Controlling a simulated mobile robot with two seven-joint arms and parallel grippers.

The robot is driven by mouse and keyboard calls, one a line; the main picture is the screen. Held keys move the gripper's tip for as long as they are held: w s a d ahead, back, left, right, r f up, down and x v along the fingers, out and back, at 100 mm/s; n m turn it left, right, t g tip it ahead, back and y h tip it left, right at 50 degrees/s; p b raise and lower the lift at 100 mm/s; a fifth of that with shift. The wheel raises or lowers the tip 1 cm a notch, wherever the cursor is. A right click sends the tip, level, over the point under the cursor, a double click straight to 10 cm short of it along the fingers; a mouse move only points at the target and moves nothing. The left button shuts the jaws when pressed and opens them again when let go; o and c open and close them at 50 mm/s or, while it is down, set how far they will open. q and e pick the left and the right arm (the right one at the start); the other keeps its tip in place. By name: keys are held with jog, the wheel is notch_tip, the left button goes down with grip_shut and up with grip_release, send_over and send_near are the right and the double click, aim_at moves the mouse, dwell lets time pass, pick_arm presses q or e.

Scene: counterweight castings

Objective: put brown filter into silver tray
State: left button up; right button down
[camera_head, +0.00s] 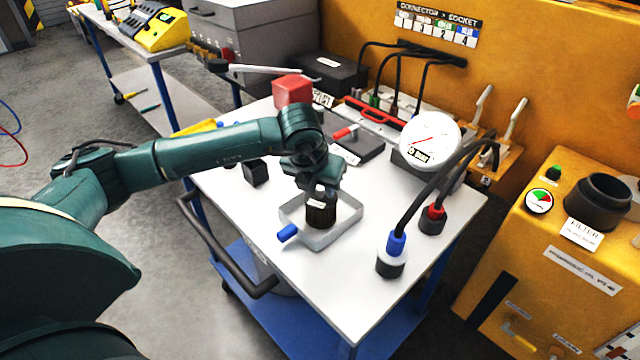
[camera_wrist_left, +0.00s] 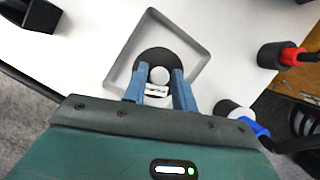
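The brown filter (camera_head: 321,212) is a dark, upright cylinder with a pale knob on top. It is within the outline of the silver tray (camera_head: 345,232), a shallow square tray on the white table; whether its base touches the tray floor is hard to tell. My left gripper (camera_head: 321,190) is directly above the filter, pointing down. In the left wrist view its two blue fingers (camera_wrist_left: 160,72) lie on either side of the filter's knob, over the dark top (camera_wrist_left: 158,55). Whether they press on the knob is unclear. My right gripper is not in view.
A blue cylinder (camera_head: 287,233) is at the tray's front left corner. A black block (camera_head: 255,173) is left of the tray. Blue (camera_head: 391,262) and red (camera_head: 432,217) cabled plugs stand to the right. A white gauge (camera_head: 430,139) and red block (camera_head: 293,91) are behind.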

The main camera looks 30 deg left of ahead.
pick_arm(q)
jog(key=shift+o, duration=1.4)
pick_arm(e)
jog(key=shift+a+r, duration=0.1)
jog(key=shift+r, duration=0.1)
pick_arm(q)
jog(key=shift+r, duration=0.25)
jog(key=b+v, duration=0.1)
jog(key=v, duration=1)
jog(key=shift+s+r+b, duration=0.15)
jog(key=shift+r+b, duration=0.2)
jog(key=shift+b, duration=0.05)
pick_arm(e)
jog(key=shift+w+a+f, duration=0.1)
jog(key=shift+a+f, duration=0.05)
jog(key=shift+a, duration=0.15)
